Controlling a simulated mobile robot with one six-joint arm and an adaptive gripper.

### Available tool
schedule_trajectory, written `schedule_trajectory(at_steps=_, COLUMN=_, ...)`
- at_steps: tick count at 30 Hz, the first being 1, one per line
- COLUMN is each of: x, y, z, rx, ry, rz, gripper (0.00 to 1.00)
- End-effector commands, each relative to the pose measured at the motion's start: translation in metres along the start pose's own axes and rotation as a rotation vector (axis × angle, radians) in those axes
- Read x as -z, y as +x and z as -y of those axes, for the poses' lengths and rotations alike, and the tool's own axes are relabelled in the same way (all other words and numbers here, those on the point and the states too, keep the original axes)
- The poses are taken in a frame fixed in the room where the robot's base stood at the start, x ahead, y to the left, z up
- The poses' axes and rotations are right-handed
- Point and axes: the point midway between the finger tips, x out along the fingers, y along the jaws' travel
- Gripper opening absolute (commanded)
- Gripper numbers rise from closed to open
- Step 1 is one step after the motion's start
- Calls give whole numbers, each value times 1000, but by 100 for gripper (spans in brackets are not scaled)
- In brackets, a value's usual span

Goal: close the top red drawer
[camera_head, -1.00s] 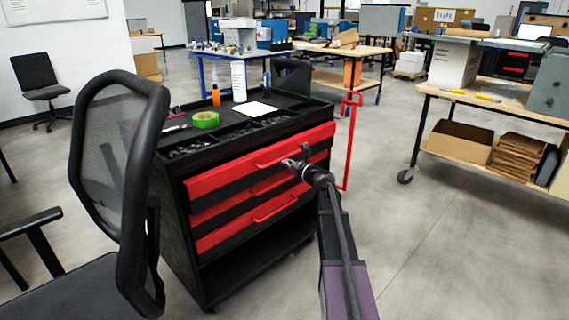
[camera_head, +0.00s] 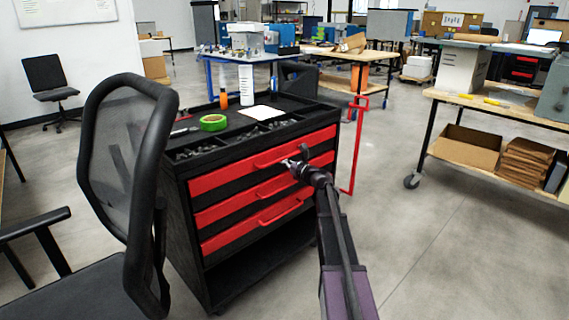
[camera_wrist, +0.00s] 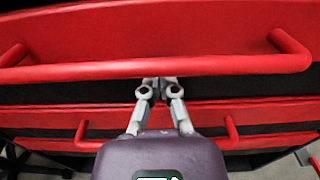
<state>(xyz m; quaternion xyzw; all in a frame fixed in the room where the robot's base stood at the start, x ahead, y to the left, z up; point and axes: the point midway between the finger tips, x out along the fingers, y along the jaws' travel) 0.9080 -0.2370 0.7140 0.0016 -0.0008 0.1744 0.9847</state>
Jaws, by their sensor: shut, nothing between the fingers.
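The top red drawer (camera_head: 215,181) is the uppermost of three red drawer fronts on a black tool cart (camera_head: 180,240). Its front looks close to flush with the fronts below it. In the wrist view, the top drawer (camera_wrist: 170,30) fills the upper part, with its red bar handle (camera_wrist: 160,68) running across. My gripper (camera_head: 291,163) is at the right half of the top drawer front. In the wrist view, my gripper (camera_wrist: 158,86) is shut and empty, its fingertips at or just under the handle bar; whether they touch is hard to tell. The lower drawers' handles show below.
A black mesh chair (camera_head: 125,170) stands close to the cart's left side. A red upright frame (camera_head: 356,145) stands at the cart's right. Green tape (camera_head: 213,122) and an orange bottle (camera_head: 223,99) sit on the cart top. Open floor (camera_head: 430,250) lies to the right.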

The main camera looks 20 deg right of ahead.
Motion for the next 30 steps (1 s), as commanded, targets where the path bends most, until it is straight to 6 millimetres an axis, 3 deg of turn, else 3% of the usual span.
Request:
schedule_trajectory(at_steps=8, x=0, y=-32, z=2, rx=3, ry=-4, rz=-2, gripper=0)
schedule_trajectory(at_steps=21, x=1, y=-107, z=1, rx=4, ry=-4, rz=-3, gripper=0)
schedule_trajectory(at_steps=30, x=1, y=-127, z=1, rx=2, ry=-4, rz=-3, gripper=0)
